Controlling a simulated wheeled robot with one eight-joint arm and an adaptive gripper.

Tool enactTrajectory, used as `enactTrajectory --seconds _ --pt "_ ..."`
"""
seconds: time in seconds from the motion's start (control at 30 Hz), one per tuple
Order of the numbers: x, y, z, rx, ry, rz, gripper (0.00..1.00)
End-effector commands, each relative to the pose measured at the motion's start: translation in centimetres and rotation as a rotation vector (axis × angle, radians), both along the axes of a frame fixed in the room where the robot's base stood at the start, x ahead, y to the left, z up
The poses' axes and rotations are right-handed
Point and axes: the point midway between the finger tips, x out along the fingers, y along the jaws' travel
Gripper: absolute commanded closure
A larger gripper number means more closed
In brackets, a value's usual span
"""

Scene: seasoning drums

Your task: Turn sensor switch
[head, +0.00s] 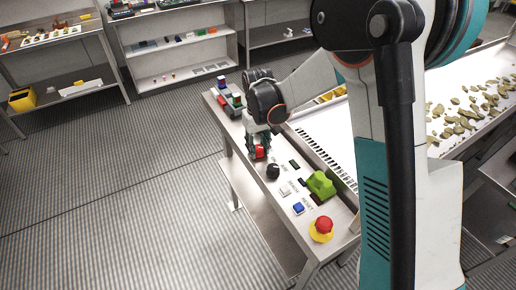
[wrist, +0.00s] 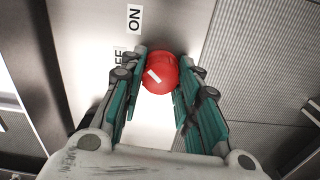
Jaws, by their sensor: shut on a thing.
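A round red switch knob (wrist: 160,72) with a short white mark sits on the panel in the wrist view. My gripper (wrist: 159,88) is shut on it, with one teal finger on each side. The white mark slants up to the right. An "ON" label (wrist: 134,18) is beside the knob; a second label (wrist: 118,55), ending in "FF", is partly hidden by the left finger. In the head view the red knob (head: 260,152) shows at my gripper (head: 257,147), over the far part of the control panel (head: 262,184).
Nearer on the panel are a black knob (head: 273,171), a white button (head: 285,192), a blue button (head: 298,208), a green block (head: 321,184) and a red emergency stop (head: 322,228) on yellow. Small coloured items (head: 233,101) stand at its far end. Floor at left is clear.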

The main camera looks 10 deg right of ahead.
Motion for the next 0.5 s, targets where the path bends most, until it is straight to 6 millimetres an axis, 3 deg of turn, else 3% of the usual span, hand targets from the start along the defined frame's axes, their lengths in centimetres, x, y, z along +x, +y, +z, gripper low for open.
enactTrajectory --seconds 0.5 --pt "0.01 -0.03 -0.04 0.000 0.000 -0.306 0.94"
